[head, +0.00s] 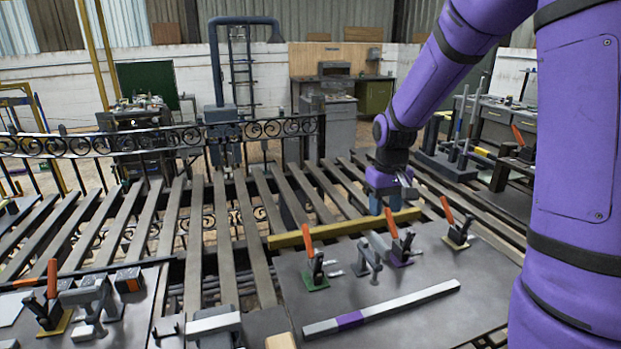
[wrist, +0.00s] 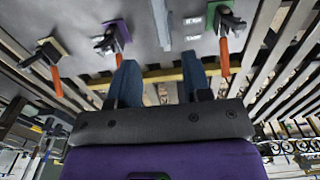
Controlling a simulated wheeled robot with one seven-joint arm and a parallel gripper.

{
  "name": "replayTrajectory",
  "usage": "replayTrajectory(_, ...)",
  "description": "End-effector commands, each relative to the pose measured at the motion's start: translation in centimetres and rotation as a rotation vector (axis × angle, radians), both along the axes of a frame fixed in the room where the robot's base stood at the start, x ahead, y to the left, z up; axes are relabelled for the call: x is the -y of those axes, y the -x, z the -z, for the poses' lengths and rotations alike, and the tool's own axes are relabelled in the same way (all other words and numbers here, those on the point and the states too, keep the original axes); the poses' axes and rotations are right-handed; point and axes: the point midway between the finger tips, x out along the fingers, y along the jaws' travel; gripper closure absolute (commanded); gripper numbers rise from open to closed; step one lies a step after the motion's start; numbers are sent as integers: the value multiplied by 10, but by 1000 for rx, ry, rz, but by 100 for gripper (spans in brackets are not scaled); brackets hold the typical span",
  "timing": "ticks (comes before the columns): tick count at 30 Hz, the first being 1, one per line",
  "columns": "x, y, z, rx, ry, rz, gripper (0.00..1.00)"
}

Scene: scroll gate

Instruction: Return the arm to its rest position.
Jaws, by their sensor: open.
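My gripper (head: 386,211) hangs from my purple arm on the right side of the head view, pointing down above the slatted bench. Its blue fingers are apart with nothing between them. In the wrist view, the fingers of my gripper (wrist: 160,66) are spread. A yellow bar (head: 320,231) runs across the slats close to the fingertips; it also shows beyond the fingers in the wrist view (wrist: 155,76). I cannot tell whether the fingertips touch the bar.
Orange-handled clamps on green (head: 317,279), purple (head: 401,254) and yellow (head: 456,241) bases stand near the gripper. A grey bar with a purple band (head: 390,306) lies on the dark plate in front. A scroll-topped railing (head: 150,141) stands behind the slats.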

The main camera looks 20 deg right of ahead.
Motion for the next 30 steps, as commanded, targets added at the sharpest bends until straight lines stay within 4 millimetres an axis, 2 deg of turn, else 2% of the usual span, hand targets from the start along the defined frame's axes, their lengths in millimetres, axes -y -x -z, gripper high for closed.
replayTrajectory(5, -2, 4, -8, 13, 2, -1, 55)
replayTrajectory(11, -16, 30, -51, 80, 12, -2, 55)
replayTrajectory(15, -27, 57, -84, 141, 18, -3, 55)
replayTrajectory(21, -41, 100, -123, 225, 22, -3, 55)
replayTrajectory(30, -58, 170, -160, 350, 15, -3, 55)
